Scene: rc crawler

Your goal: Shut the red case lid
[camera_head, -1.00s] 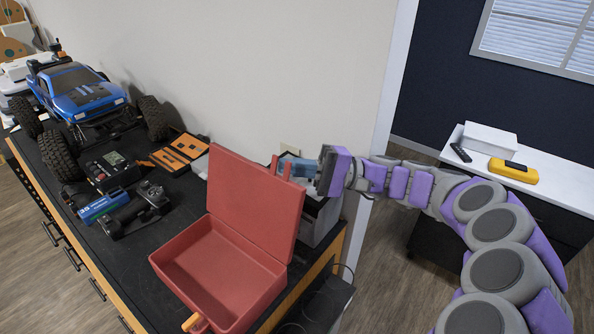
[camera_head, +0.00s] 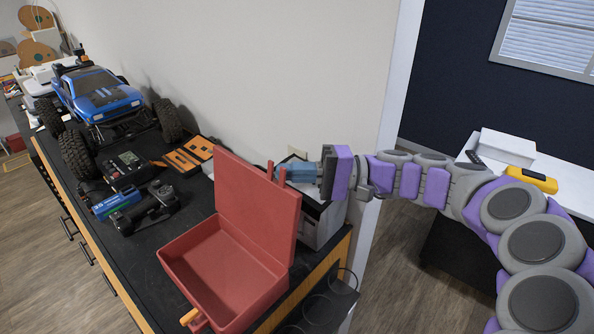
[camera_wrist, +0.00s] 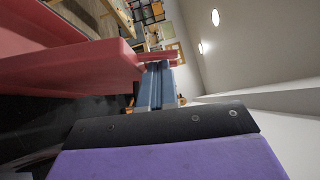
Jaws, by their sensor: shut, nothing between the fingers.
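The red case (camera_head: 222,270) stands open and looks empty on the black bench top. Its lid (camera_head: 257,205) is raised, leaning slightly back toward the wall. An orange latch (camera_head: 190,316) shows at the front edge of the case. My gripper (camera_head: 275,172) is shut and empty, level with the lid's top edge at its right rear corner, its blue fingers pointing left. In the wrist view the blue fingers (camera_wrist: 158,85) lie together beside the red lid (camera_wrist: 70,68). I cannot tell whether they touch the lid.
A blue RC crawler (camera_head: 100,98) stands at the far left of the bench. A charger, blue battery and black parts (camera_head: 140,207) lie left of the case, with orange trays (camera_head: 188,152) behind. A grey box (camera_head: 318,215) stands behind the lid, below my gripper.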

